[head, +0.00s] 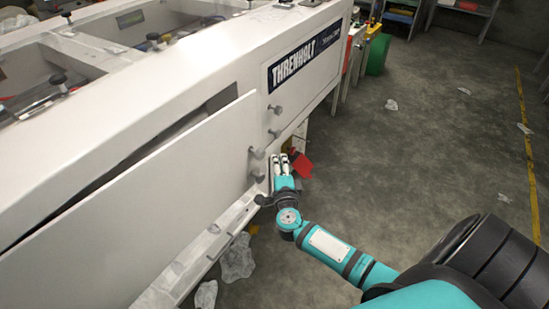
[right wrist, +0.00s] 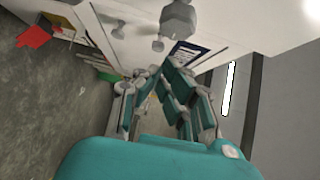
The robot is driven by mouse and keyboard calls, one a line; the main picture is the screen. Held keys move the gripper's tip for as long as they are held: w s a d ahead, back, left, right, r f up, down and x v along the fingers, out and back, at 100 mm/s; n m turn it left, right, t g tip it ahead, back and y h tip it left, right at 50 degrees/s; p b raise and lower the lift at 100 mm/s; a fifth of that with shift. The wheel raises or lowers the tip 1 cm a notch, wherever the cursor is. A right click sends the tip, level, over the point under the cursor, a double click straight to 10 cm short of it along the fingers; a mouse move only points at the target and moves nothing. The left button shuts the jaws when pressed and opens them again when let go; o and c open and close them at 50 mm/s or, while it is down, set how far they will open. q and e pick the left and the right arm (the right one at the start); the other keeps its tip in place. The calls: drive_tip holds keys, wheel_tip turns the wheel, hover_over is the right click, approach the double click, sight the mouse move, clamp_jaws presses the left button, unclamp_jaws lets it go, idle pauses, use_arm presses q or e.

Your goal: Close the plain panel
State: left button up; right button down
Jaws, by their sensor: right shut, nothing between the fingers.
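The plain panel (head: 150,205) is a long white cover on the left side of the white machine (head: 215,65) in the head view. My right gripper (head: 281,158) is shut and empty beside the panel's right end, close to the grey knobs. In the right wrist view its fingers (right wrist: 166,78) point toward the machine's white side, below a large grey knob (right wrist: 178,18). I cannot tell whether it touches anything. My left gripper is not in view.
Several grey knobs (head: 275,110) stick out of the machine's side. A red piece (head: 302,166) shows just right of my right gripper. Crumpled clear film (head: 238,258) lies on the floor below the panel. The concrete floor (head: 430,150) to the right is mostly clear.

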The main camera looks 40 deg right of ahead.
drive_tip(key=shift+w+a, duration=0.3)
drive_tip(key=shift+w, duration=0.55)
